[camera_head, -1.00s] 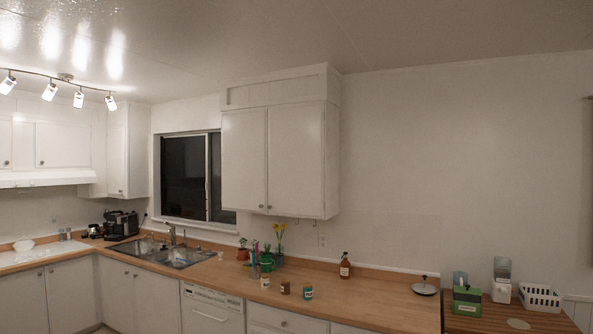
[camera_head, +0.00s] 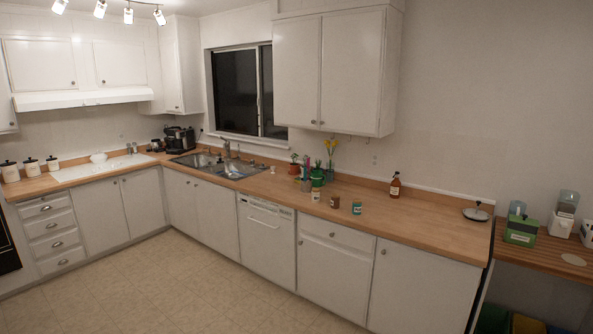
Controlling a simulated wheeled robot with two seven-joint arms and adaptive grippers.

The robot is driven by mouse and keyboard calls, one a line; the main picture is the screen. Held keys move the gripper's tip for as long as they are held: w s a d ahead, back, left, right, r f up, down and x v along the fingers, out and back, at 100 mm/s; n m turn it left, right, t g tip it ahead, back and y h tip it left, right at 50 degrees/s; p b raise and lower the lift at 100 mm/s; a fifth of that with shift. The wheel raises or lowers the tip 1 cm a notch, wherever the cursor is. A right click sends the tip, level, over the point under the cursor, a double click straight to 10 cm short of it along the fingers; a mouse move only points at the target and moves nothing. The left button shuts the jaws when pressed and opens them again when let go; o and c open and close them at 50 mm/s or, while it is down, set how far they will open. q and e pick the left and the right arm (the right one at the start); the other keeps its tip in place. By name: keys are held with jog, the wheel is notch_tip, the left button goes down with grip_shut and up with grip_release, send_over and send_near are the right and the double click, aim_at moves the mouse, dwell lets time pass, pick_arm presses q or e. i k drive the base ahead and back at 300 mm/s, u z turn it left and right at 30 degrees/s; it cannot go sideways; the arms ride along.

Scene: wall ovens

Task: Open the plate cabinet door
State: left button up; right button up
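Several white cabinets are in view, and I cannot tell which one is the plate cabinet. A two-door upper cabinet (camera_head: 338,72) hangs right of the window, with both doors shut and small knobs at their lower inner edges. A narrow upper cabinet (camera_head: 181,65) hangs in the left corner, shut. Wide upper cabinets (camera_head: 75,65) above the range hood are also shut. The lower cabinet doors (camera_head: 425,290) under the counter are shut. Neither of my grippers shows in the head view.
A wooden counter (camera_head: 430,225) runs along both walls, with a sink (camera_head: 230,167), coffee machine (camera_head: 180,139), plants, small jars and a brown bottle (camera_head: 395,186) on it. A side table (camera_head: 540,255) stands at the right. The tiled floor (camera_head: 190,285) in front is clear.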

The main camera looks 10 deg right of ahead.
aim_at(353, 43)
jog(key=z, duration=0.15)
jog(key=i, duration=2.1)
jog(key=z, duration=0.05)
